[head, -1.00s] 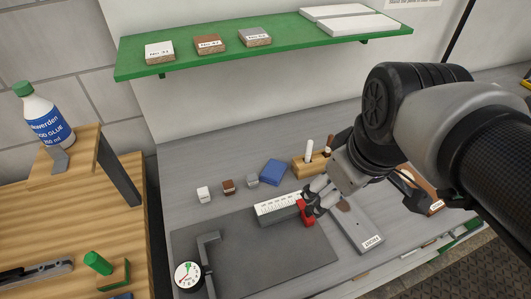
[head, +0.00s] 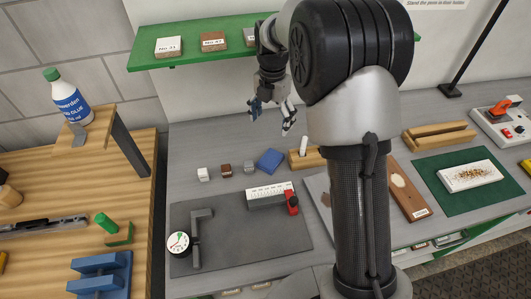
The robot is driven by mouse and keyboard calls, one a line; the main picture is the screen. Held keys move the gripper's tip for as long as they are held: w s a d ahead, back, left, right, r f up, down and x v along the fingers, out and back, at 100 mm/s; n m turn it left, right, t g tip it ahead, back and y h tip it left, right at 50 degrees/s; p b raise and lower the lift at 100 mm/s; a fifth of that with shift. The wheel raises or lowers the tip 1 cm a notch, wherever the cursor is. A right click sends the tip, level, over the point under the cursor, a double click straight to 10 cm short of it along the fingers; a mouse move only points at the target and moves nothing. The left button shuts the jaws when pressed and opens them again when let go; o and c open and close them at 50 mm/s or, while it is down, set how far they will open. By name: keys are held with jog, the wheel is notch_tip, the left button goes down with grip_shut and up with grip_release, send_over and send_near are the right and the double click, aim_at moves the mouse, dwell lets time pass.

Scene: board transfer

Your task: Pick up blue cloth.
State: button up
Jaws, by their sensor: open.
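The blue cloth (head: 269,160), a small folded blue square, lies on the grey bench behind the dark mat. My gripper (head: 272,114) points down with its fingers spread, empty. In the picture it is just above the cloth and apart from it. The exact height of the gripper over the bench is hard to judge.
Small white, brown and grey blocks (head: 226,170) stand left of the cloth, and a wooden holder (head: 305,158) stands right. The green shelf (head: 185,57) overhangs behind. A white scale with a red end (head: 292,203) and a dial gauge (head: 178,243) are on the dark mat (head: 245,240).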

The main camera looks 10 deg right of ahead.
aim_at(270, 159)
jog(key=f+b, duration=0.2)
jog(key=f, duration=0.6)
jog(key=f+b, duration=0.3)
jog(key=f, duration=0.6)
jog(key=shift+s+f, duration=0.2)
jog(key=shift+f, duration=0.05)
jog(key=shift+r, duration=0.1)
jog(key=c, duration=1.1)
jog(key=shift+c, duration=0.2)
jog(key=shift+s+a+r, duration=0.1)
jog(key=shift+a+r, duration=0.1)
jog(key=shift+r, duration=0.3)
notch_tip(270, 159, up, 7)
jog(key=p, duration=0.2)
jog(key=shift+f+p, duration=0.15)
jog(key=shift+p, duration=0.25)
jog(key=s+a, duration=0.4)
jog(key=a, duration=0.1)
jog(key=s+a+p, duration=0.1)
jog(key=s+a, duration=0.3)
jog(key=a, duration=0.1)
jog(key=s+a+p, duration=0.1)
jog(key=s+a, duration=0.3)
jog(key=a, duration=0.1)
jog(key=shift+s+a+f, duration=0.1)
jog(key=shift+s+f, duration=0.15)
jog(key=shift+f, duration=0.05)
